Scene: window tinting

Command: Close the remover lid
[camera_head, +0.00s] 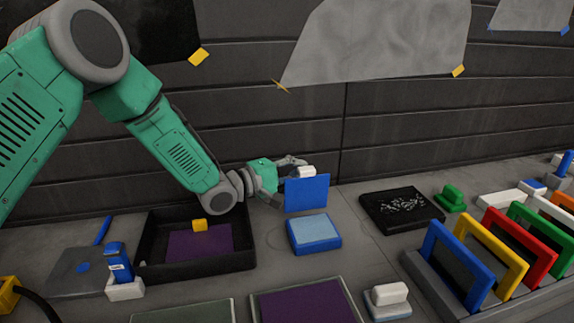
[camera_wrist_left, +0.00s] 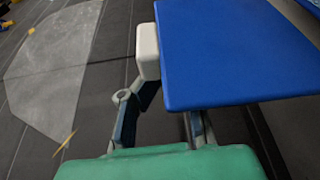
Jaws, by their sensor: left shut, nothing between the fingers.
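The remover box (camera_head: 314,233) is a small blue container with a light blue pad inside, on the bench. Its blue lid (camera_head: 306,194) stands upright at the box's back edge, so the box is open. A white block (camera_head: 307,171) shows at the lid's top; it also shows beside the lid in the left wrist view (camera_wrist_left: 148,50). My left gripper (camera_head: 287,172) is shut and empty, close behind the lid. The lid (camera_wrist_left: 235,50) hides part of the fingers in the wrist view; whether they touch it I cannot tell. My right gripper is out of view.
A black tray (camera_head: 150,262) with a purple sheet stands left of the box. A dark mat (camera_head: 378,212) with pale bits lies to the right. Coloured frames (camera_head: 455,262) stand in a rack at the right. A dark panelled wall rises behind.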

